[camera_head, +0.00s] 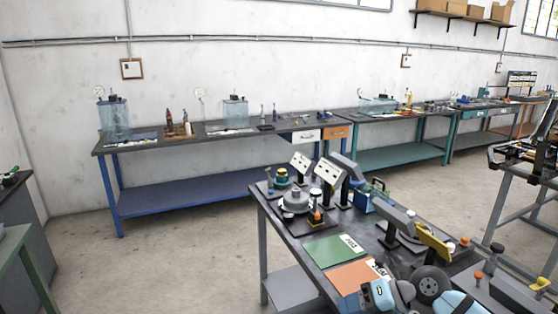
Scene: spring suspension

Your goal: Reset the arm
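No gripper fingers show in the head view, so I cannot see either gripper's state. Blue and grey rounded parts (379,293) show at the bottom edge, right of centre. I cannot tell whether they belong to my arm. The nearest workbench (300,258) has a dark top. On it are a green mat (335,250), an orange mat (358,275) with a white label, and a round grey metal part (295,201) on a dark base.
Tilted white panels (325,171) and a grey angled device (393,212) stand on the near bench. A long blue-legged bench (190,187) runs along the wall. A black-framed stand (520,160) is at the right. Open floor (180,265) lies left of the near bench.

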